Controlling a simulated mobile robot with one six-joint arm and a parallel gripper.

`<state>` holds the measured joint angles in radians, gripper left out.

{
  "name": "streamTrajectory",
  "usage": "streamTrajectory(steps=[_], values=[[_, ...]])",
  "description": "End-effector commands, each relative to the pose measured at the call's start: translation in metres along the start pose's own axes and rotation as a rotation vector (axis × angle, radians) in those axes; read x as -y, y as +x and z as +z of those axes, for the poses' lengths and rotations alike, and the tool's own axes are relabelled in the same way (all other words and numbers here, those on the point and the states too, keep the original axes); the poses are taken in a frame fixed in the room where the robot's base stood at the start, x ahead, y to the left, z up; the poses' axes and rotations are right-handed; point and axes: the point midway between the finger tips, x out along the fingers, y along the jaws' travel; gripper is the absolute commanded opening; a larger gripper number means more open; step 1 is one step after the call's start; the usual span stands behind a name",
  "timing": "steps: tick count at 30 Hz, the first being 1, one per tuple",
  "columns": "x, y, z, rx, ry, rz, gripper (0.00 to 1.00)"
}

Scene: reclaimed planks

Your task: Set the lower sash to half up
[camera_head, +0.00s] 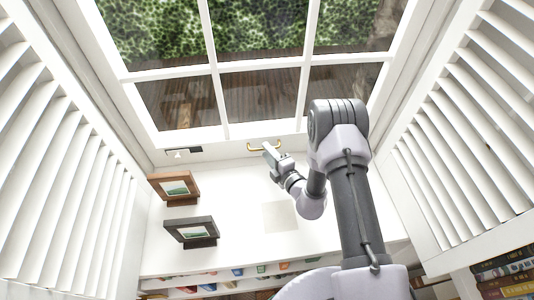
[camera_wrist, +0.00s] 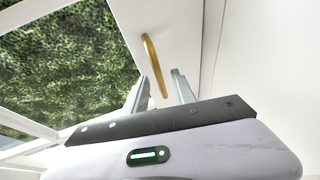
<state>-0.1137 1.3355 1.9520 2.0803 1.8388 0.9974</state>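The lower sash (camera_head: 222,132) is a white-framed window panel with several panes, its bottom rail low, close to the white sill. A curved brass handle (camera_head: 254,148) is on this rail; it also shows in the wrist view (camera_wrist: 152,62). My gripper (camera_head: 268,149) is at the handle in the head view and covers part of it.
A brown picture frame (camera_head: 174,187) and a dark one (camera_head: 191,232) stand on the sill (camera_head: 235,190) at left. A small dark fitting (camera_head: 183,151) is left of the handle. White louvred shutters (camera_head: 55,165) (camera_head: 470,140) flank the window. Books (camera_head: 505,275) are at lower right.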

Motion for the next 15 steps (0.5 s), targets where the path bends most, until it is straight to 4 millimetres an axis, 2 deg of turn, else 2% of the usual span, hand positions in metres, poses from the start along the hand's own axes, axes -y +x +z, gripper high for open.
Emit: streamTrajectory(steps=[4, 11, 15], values=[[-0.0002, 0.0101, 0.0001, 0.001, 0.0, 0.001, 0.32], [-0.0007, 0.0109, 0.0003, 0.001, 0.001, 0.0, 0.32], [-0.0006, 0.0107, 0.0002, 0.001, 0.001, 0.0, 0.06]])
